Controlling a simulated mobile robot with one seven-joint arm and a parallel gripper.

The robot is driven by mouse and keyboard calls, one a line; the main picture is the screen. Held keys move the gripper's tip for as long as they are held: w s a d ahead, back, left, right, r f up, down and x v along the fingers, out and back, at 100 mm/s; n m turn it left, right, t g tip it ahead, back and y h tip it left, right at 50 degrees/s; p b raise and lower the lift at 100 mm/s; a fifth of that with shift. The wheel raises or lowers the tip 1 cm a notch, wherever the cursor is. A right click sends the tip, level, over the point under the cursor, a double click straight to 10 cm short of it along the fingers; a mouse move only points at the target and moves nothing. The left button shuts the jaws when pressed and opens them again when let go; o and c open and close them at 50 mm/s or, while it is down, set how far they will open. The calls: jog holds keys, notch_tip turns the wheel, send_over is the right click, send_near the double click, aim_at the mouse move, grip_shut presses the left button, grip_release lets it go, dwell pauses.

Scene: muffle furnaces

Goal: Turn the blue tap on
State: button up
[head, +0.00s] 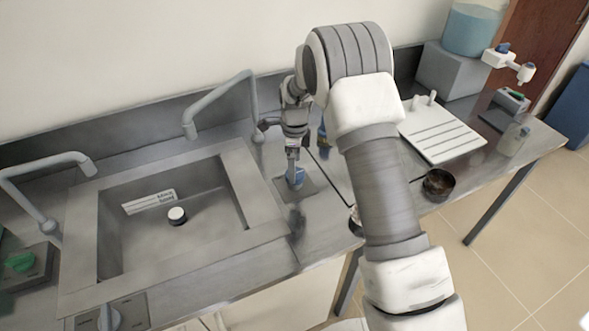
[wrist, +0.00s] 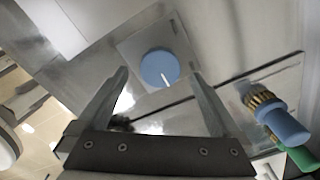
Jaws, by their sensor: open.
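The blue tap knob (head: 296,175) sits on a square metal plate on the counter, right of the sink. In the wrist view, the round blue knob (wrist: 159,68) has a white line pointing toward its lower right edge. My gripper (head: 292,172) hangs over the knob from above. In the wrist view, my gripper (wrist: 160,76) is open and empty, with the knob showing between and just beyond its fingertips. Whether the fingers touch the knob cannot be told. My gripper partly hides the knob in the head view.
The sink (head: 240,190) lies left, with a grey faucet (head: 222,95) behind it and another faucet (head: 45,165) at far left. A green knob (head: 20,262) is at the left edge. A blue nozzle (wrist: 285,127) with brass fitting stands right in the wrist view. A dark bowl (head: 438,185) sits right.

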jog(key=shift+f, duration=1.25)
jog(key=c, duration=1.4)
